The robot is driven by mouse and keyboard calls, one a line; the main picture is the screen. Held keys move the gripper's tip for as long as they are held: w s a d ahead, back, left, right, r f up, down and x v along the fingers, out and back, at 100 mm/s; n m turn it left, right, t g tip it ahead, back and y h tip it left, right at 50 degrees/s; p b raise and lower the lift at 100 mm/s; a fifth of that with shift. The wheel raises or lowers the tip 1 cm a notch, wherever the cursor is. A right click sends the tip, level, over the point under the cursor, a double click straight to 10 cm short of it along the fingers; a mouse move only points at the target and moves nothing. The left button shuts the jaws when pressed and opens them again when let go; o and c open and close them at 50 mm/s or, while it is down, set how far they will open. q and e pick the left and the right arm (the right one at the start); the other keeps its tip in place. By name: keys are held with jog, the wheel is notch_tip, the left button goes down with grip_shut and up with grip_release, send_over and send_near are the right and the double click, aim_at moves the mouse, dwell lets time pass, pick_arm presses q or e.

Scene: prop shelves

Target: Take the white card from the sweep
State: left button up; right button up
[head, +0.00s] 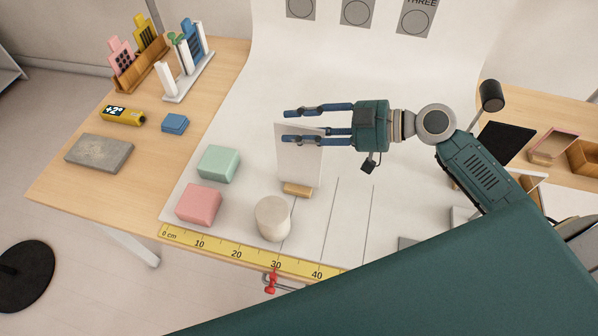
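The white card (299,167) stands upright in a small wooden holder (297,190) on the white sweep (262,100). My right gripper (287,126) reaches in from the right at the card's upper part. Its fingers are apart and point left. The lower blue finger crosses in front of the card near its top, and the upper finger lies beyond the top edge. I cannot tell whether any finger touches the card. My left gripper is not in view.
A yellow ruler (237,255) runs along the front edge. Racks (142,65), a yellow meter (122,116) and a grey slab (99,153) are left.

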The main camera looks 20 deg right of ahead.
grip_shut()
jog(key=shift+r, duration=0.1)
